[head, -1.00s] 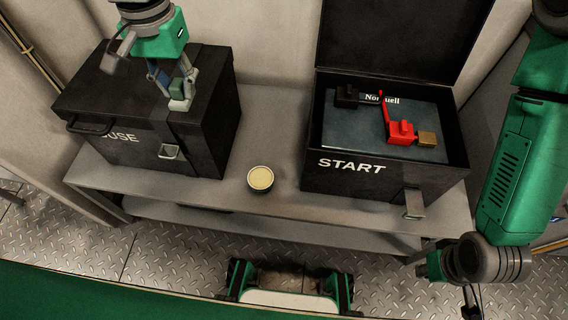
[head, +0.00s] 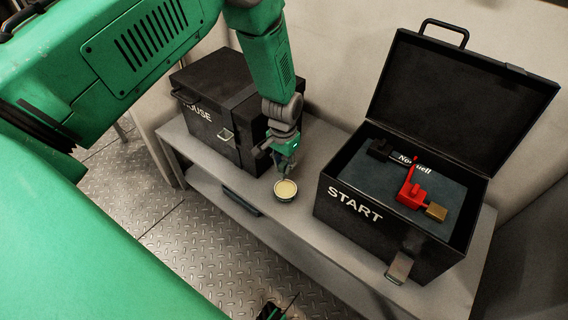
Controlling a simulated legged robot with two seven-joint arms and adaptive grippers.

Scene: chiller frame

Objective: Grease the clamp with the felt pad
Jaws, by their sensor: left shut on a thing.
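The red clamp (head: 411,190), with a brass-coloured block (head: 436,212) at its end, lies on the dark grey-blue top of a battery (head: 443,184) inside the open START box. A small round tin (head: 286,191) of pale yellow grease stands on the bench. My left gripper (head: 284,168) points down directly over the tin. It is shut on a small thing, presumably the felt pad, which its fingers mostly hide. I cannot tell whether the pad touches the grease. My right gripper does not show clearly.
The START box (head: 345,215) has its lid raised at the back and a loose latch at the front. A closed black HOUSE box (head: 215,127) stands left of the tin. Bare bench (head: 304,222) lies between. A dark, green-edged part shows at the bottom edge.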

